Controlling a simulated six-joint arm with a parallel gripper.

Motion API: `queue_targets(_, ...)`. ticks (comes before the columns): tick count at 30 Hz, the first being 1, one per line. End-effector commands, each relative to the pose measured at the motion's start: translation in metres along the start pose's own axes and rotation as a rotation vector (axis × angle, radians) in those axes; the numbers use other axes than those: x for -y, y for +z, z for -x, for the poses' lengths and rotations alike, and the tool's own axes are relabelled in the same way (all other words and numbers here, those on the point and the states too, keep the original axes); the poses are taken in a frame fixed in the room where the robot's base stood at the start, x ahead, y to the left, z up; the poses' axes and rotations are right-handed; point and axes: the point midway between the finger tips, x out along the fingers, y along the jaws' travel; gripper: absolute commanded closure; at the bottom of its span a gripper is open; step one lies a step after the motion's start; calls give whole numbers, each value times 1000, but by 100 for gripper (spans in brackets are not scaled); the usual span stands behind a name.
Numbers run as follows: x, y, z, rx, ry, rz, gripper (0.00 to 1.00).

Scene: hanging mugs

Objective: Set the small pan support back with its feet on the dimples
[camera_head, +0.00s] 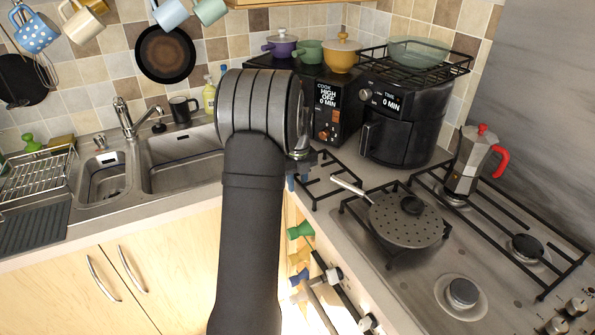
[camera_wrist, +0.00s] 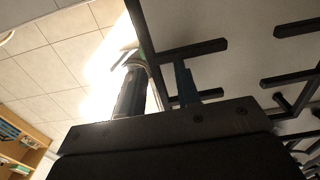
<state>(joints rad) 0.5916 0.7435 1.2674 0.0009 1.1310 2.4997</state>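A black pan support (camera_head: 326,186) shows at the left rear of the hob, partly hidden behind my arm. It appears to be the small one; its feet and the dimples are too small to make out. My gripper (camera_head: 297,182), with blue fingers, is at its left end. In the wrist view, black support bars (camera_wrist: 196,49) lie close around a blue finger (camera_wrist: 186,82). The bars look near or touching the finger. I cannot tell whether the fingers are shut on a bar.
A lidded pan (camera_head: 405,222) stands on another support in the middle of the hob. A moka pot (camera_head: 470,165) stands on the large right support (camera_head: 500,228). The front burner (camera_head: 462,292) is bare. An air fryer (camera_head: 405,125) stands behind; the sink (camera_head: 185,158) is left.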

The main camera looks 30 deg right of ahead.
Motion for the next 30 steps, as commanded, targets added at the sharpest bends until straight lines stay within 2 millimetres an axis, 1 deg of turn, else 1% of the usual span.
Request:
queue_targets(5,0,0,24,2,-3,-1,70)
queue_targets(15,-2,-2,108,4,-4,-1,70)
queue_targets(21,-2,-2,148,3,-3,-1,70)
queue_targets(25,-2,-2,164,1,-2,-1,70)
queue_targets(30,-2,-2,172,0,-1,-1,70)
